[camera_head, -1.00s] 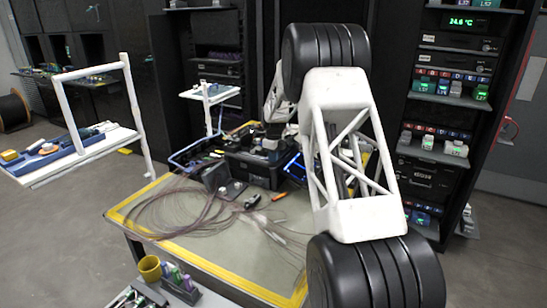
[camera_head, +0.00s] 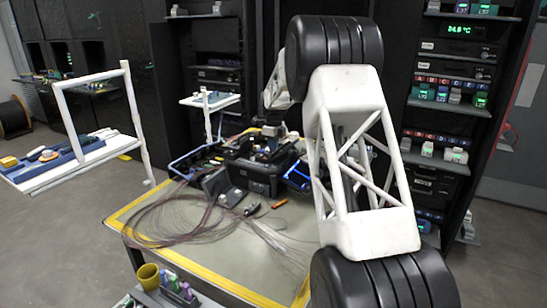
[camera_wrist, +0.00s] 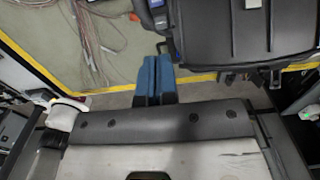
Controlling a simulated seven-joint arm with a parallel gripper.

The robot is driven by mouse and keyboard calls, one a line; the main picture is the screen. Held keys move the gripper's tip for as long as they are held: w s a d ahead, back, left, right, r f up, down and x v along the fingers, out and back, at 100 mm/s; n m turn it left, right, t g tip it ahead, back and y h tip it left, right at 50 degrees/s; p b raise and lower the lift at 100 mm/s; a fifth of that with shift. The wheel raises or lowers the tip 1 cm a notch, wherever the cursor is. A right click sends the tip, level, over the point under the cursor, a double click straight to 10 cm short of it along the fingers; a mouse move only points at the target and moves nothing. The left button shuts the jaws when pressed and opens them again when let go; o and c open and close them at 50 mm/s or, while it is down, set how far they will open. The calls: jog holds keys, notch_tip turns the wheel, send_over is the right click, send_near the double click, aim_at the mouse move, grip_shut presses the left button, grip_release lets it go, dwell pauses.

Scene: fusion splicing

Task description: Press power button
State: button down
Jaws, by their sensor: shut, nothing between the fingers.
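A black machine (camera_head: 250,175), which looks like the splicer, stands on the work table's far part in the head view. A large black body (camera_wrist: 285,25) with a ridged top fills the upper right of the wrist view. I cannot make out a power button in either view. My gripper (camera_wrist: 154,60) has blue fingers, closed together and empty. In the wrist view they lie left of and below the black body, close to its lower left corner. I cannot tell whether they touch it. In the head view my arm hides part of the table's right side.
The work table (camera_head: 190,255) has a yellow border. Loose thin fibres (camera_head: 165,215) spread over its left half. An orange-handled tool (camera_head: 279,204) lies near the machine. A yellow cup (camera_head: 148,276) stands at the front. An equipment rack (camera_head: 455,110) stands at right.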

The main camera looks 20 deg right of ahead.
jog(key=shift+r, duration=2.55)
jog(key=s+a+r+n, duration=0.3)
jog(key=s+r+n, duration=0.15)
jog(key=s, duration=0.65)
jog(key=s+a+r+n+t, duration=0.1)
jog(key=s+a+r+n, duration=0.35)
jog(key=s, duration=0.75)
jog(key=s+a+r+n, duration=0.2)
jog(key=s+r+n, duration=0.25)
jog(key=s, duration=0.65)
jog(key=s+a+f+n, duration=0.1)
jog(key=s+f+n, duration=0.2)
jog(key=s, duration=0.8)
jog(key=s+a+f+n+t, duration=0.1)
jog(key=s+a+f+n, duration=0.1)
jog(key=s+n, duration=0.4)
jog(key=s+a+f+n, duration=0.1)
jog(key=s+f+n, duration=0.3)
jog(key=s, duration=1.2)
jog(key=shift+s+a+t, duration=0.3)
jog(key=shift+s+a, duration=0.1)
